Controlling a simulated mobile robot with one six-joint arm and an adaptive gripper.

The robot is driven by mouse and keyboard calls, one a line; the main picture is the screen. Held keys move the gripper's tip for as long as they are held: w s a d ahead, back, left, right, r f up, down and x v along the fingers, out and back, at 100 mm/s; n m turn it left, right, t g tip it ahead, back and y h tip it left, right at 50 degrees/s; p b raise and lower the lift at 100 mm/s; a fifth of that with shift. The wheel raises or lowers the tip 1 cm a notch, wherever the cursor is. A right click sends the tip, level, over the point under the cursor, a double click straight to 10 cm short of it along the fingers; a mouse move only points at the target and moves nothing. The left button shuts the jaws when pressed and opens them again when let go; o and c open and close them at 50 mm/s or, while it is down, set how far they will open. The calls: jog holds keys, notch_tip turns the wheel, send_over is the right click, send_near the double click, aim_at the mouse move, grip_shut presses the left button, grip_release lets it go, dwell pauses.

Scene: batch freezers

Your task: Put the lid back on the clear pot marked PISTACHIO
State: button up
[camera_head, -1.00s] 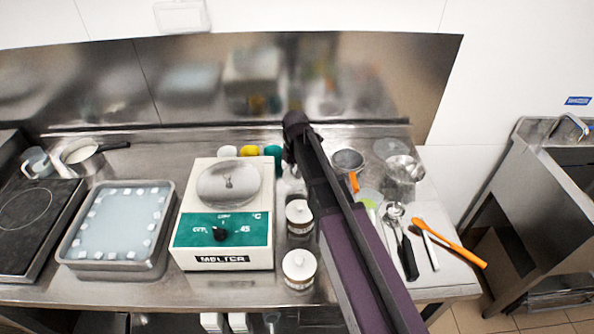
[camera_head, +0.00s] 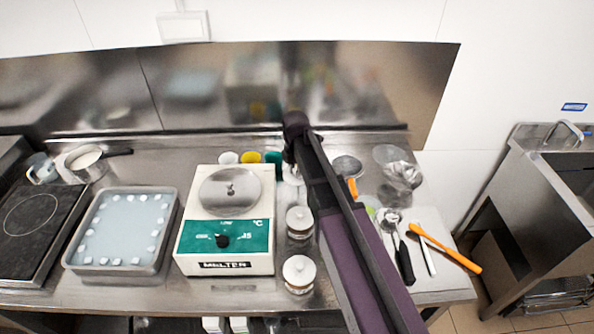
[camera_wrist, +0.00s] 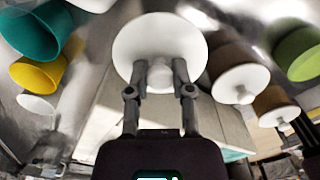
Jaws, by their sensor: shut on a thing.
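In the wrist view my gripper (camera_wrist: 162,76) is shut on the knob of a round white lid (camera_wrist: 158,36). The lid hides what lies directly beyond it. In the head view my arm's end is above the back of the counter, right of the melter. A pale thing (camera_head: 292,176), partly hidden by my arm, shows below it; I cannot tell whether it is the lid or the pot. Two pots with white lids on, a rear one (camera_head: 299,221) and a front one (camera_head: 299,272), stand right of the melter. I cannot read PISTACHIO on any pot.
The melter (camera_head: 224,250) stands left of the pots. White, yellow (camera_head: 250,157) and green cups (camera_head: 274,160) stand behind it. A tray (camera_head: 158,262) of pale blue liquid is further left. Jugs (camera_head: 402,177) and utensils, including an orange-handled one (camera_head: 447,248), lie right of my arm.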

notch_tip(320, 180, up, 8)
jog(key=p, duration=0.8)
jog(key=shift+f, duration=0.15)
dwell(0.3)
